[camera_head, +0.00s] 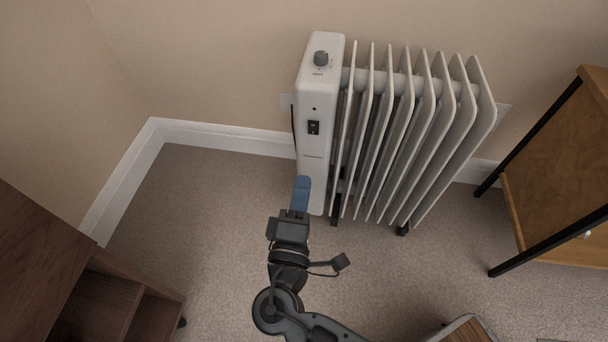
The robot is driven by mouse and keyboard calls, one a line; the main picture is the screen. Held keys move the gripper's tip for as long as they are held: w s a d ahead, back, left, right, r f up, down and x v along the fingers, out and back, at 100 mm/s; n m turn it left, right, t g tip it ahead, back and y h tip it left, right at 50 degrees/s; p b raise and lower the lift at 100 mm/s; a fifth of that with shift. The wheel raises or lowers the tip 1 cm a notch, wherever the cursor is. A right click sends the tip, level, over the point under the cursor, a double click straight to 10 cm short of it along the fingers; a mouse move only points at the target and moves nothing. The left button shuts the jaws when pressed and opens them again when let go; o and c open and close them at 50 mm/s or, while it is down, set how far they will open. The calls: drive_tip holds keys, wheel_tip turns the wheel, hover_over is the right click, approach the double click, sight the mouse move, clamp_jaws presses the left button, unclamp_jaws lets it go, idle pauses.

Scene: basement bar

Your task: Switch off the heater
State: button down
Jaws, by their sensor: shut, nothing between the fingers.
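The white oil-filled heater (313,170) stands against the back wall, with its row of several fins to the right of its control panel. My gripper (302,180) has blue fingers and is shut and empty. It appears in front of the lower part of the panel, below the switch in the picture. I cannot tell whether its fingertips touch the panel.
A dark wooden shelf unit (117,292) stands at lower left. A wooden cabinet with black legs (556,170) stands at right. A brown-topped item (466,332) shows at the bottom edge. Carpet (205,220) is clear left of the heater.

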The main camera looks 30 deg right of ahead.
sight(315, 125)
drive_tip(key=b+x, duration=0.2)
drive_tip(key=x, duration=1)
drive_tip(key=shift+w, duration=0.1)
drive_tip(key=shift+d, duration=0.1)
drive_tip(key=shift+r, duration=0.1)
drive_tip(key=shift+w+d+r+p, duration=0.15)
drive_tip(key=shift+r+p, duration=0.15)
drive_tip(key=shift+p, duration=0.35)
drive_tip(key=shift+w+d+g+y+p, duration=0.1)
drive_tip(key=shift+w+g+y+p, duration=0.2)
drive_tip(key=shift+p, duration=0.35)
drive_tip(key=shift+d, duration=0.1)
